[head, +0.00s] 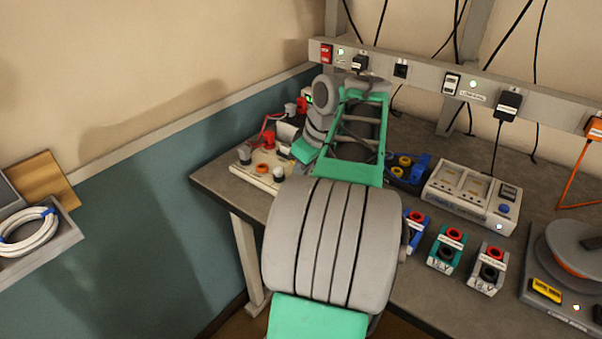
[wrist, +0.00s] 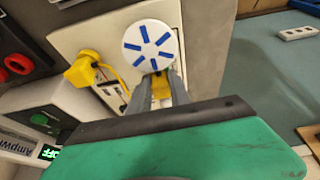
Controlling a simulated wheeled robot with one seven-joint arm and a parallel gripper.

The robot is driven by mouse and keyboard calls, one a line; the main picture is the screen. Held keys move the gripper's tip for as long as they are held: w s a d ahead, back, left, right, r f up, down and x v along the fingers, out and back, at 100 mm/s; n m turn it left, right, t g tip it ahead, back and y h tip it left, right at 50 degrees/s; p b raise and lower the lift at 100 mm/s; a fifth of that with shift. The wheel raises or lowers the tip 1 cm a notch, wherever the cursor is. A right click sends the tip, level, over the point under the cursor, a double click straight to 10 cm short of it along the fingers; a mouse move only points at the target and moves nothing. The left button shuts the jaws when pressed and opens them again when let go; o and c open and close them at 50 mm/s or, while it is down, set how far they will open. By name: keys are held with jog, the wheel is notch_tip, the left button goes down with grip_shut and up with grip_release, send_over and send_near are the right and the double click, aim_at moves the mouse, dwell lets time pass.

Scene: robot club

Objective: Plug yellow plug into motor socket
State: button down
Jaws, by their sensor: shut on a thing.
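In the wrist view my gripper (wrist: 161,84) is shut on a small yellow piece (wrist: 160,92), which looks like the yellow plug. It is just below a white disc with blue marks (wrist: 150,45), over a cream board (wrist: 92,36). Left of the disc is another yellow part (wrist: 82,70) with a yellow lead or arm running to the right. I cannot make out the motor socket's opening, and whether the held piece touches the board is unclear. In the head view my own arm hides the gripper and most of the cream board (head: 245,175).
In the wrist view a white box with a green display (wrist: 48,152) and a dark panel with red sockets (wrist: 18,64) flank the board on the left. In the head view, several small socket blocks (head: 445,250) and a white device (head: 472,195) stand right of my arm.

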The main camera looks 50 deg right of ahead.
jog(key=shift+f, duration=0.45)
dwell(0.7)
jog(key=c, duration=1.1)
grip_release()
